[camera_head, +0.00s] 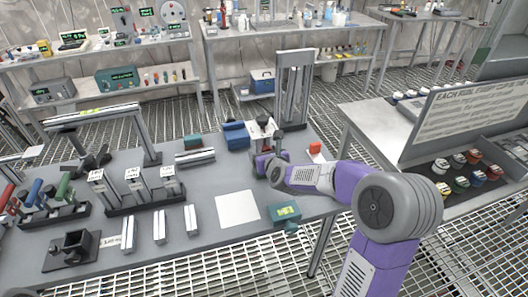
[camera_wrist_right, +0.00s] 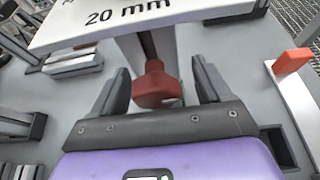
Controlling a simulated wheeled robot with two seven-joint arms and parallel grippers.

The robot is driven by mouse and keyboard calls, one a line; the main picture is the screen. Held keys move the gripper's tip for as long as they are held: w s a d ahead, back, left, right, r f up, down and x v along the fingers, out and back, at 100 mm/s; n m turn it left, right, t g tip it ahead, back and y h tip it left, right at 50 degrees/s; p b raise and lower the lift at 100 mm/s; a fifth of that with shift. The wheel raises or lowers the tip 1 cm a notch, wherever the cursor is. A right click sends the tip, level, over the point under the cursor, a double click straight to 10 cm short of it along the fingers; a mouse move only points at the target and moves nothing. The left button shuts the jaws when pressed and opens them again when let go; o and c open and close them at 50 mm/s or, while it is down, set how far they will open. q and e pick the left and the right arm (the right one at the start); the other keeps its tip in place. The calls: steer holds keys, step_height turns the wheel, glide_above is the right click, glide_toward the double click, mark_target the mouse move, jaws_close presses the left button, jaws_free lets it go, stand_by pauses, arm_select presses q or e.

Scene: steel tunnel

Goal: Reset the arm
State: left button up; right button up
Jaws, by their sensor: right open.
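My right arm (camera_head: 325,180), purple and grey, comes in from the lower right in the head view and reaches left over the workbench. My right gripper (camera_head: 268,160) is at the tall metal stand near the bench's back right; the arm partly hides this contact area. In the right wrist view, the right gripper (camera_wrist_right: 162,78) is open, with its two dark fingers apart. A red knob (camera_wrist_right: 157,86) lies between the fingers, with visible gaps at both sides. A white plate marked "20 mm" (camera_wrist_right: 130,16) is just beyond it. My left gripper is not in view.
The grey workbench (camera_head: 190,215) holds labelled blocks (camera_head: 140,185), a metal gantry (camera_head: 100,120), a white sheet (camera_head: 237,208) and a green-yellow box (camera_head: 285,213). The tall stand (camera_head: 295,90) rises behind my gripper. A table with a sign (camera_head: 470,110) and coloured caps stands right.

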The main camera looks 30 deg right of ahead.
steer(key=v, duration=0.7)
steer(key=shift+p, duration=0.3)
steer(key=shift+r, duration=0.15)
